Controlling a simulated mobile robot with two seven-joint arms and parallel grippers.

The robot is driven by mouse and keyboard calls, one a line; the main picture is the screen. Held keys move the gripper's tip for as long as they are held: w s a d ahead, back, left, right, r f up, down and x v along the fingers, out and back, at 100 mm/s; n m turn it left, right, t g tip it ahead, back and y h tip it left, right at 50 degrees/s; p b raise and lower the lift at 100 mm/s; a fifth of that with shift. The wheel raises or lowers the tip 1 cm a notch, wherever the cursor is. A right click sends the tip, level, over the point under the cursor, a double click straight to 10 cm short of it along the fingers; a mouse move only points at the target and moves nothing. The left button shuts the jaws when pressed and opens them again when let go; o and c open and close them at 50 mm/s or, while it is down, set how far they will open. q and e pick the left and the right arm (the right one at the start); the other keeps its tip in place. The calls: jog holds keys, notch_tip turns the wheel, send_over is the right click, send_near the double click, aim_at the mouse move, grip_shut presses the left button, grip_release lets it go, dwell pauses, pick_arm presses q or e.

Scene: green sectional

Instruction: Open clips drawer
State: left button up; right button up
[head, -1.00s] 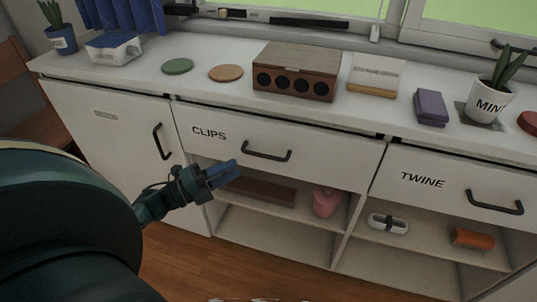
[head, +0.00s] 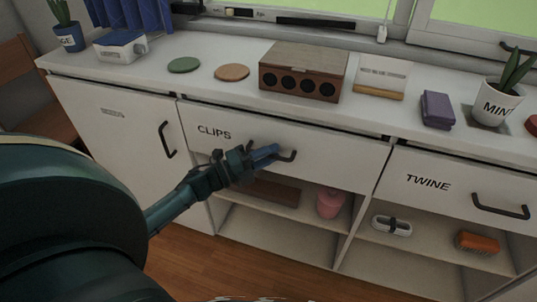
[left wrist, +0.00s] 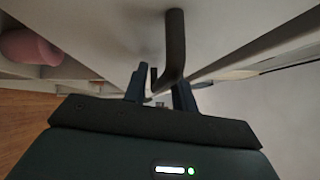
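The clips drawer (head: 330,152) is a white front labelled CLIPS, flush with the cabinet. It has a dark bar handle (head: 288,157), partly hidden behind my left gripper. My left gripper (head: 270,153) is at this handle, with its blue fingers over the bar's left and middle part. In the left wrist view, the fingers (left wrist: 160,90) stand apart and the dark handle (left wrist: 175,42) reaches down between them, close to the right finger. I cannot tell whether they touch it. My right gripper is not in view.
Below the drawer is an open shelf with a brown box (head: 275,190) and a pink container (head: 330,204). The twine drawer (head: 455,190) is at the right, a cabinet door (head: 120,140) at the left. A wooden speaker-like box (head: 300,75) stands on the countertop.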

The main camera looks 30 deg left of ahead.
pick_arm(q)
grip_shut()
dwell(0.3)
jog(key=shift+s, duration=0.1)
